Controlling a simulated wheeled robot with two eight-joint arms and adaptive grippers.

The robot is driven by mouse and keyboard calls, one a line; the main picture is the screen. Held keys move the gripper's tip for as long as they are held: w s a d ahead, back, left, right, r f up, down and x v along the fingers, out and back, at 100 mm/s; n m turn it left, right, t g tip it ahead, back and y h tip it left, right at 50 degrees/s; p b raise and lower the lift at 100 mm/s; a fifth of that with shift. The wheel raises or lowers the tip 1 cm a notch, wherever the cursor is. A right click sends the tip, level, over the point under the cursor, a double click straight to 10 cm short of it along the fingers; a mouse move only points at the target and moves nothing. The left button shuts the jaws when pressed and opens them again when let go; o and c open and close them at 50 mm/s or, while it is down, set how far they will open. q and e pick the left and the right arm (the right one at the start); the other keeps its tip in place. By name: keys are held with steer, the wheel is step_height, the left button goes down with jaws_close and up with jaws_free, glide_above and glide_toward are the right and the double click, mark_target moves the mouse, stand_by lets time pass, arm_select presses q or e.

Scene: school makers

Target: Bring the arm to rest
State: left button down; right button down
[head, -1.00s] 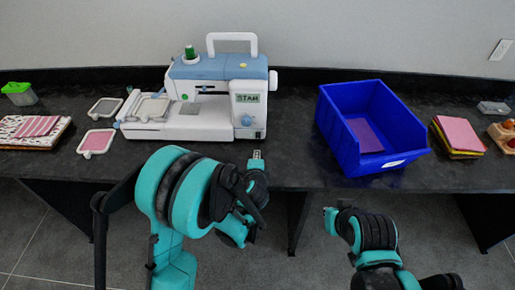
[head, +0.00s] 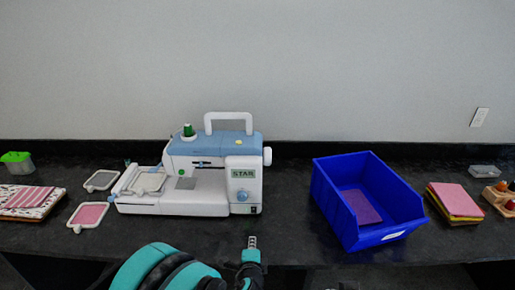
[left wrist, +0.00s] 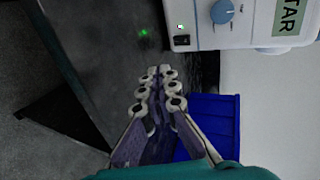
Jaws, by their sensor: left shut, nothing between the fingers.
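My left gripper (head: 252,243) is at the front edge of the dark table, below and in front of the sewing machine. In the left wrist view its two fingers (left wrist: 156,75) are together with nothing between them. My left arm comes in from the bottom of the head view, and most of it is cut off there. My right gripper does not show.
A white and blue sewing machine (head: 208,204) stands behind the left gripper. A blue bin (head: 335,212) holding a purple piece stands to the right. Hoops (head: 88,229) and folded fabrics (head: 27,212) lie left; more fabrics (head: 455,200) lie right.

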arm_select(q)
steer(key=a+r+n, duration=0.1)
steer(key=s+a+r+n, duration=0.1)
steer(key=a, duration=0.1)
steer(key=a+r+n+g, duration=0.1)
steer(key=shift+s+a+n+y, duration=0.2)
steer(key=shift+a+n+y, duration=0.1)
steer(key=shift+a+y, duration=0.1)
steer(key=s+a+r+n+g, duration=0.2)
steer(key=s+a+n, duration=0.3)
steer(key=s, duration=0.5)
steer(key=s+a+r+n+g, duration=0.3)
steer(key=s+a+n, duration=0.2)
steer(key=s+n, duration=0.4)
steer(key=shift+s+a+r+h, duration=0.2)
steer(key=shift+s+r+h, duration=0.15)
steer(key=shift+s, duration=0.3)
